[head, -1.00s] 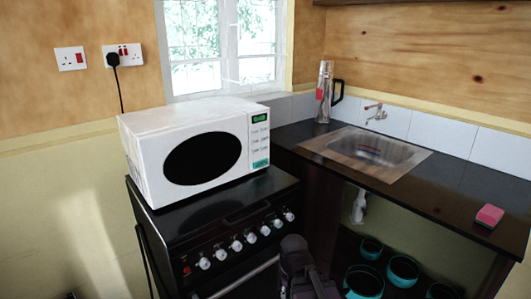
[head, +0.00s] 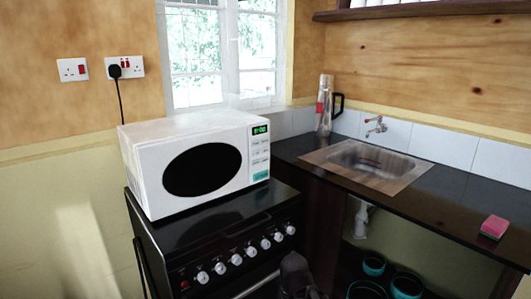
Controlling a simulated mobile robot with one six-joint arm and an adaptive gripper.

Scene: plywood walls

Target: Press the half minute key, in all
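A white microwave (head: 150,195) stands on the black stove. Its door has a dark oval window (head: 203,170). The control panel (head: 259,165) on the right of its front has a lit green display at the top, rows of small pale keys below, and a teal key (head: 261,176) at the bottom. The key labels are too small to read, so I cannot tell which is the half minute key. The dark end of my arm, with my gripper (head: 293,272), shows at the bottom edge, below and apart from the microwave. Its fingers cannot be made out.
The black stove (head: 235,232) has a row of white knobs along its front. To the right is a dark counter (head: 440,215) with a sink (head: 365,165), a flask (head: 324,105) and a pink sponge (head: 493,227). Teal pots (head: 407,285) sit beneath. A plug (head: 114,71) is in the wall socket.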

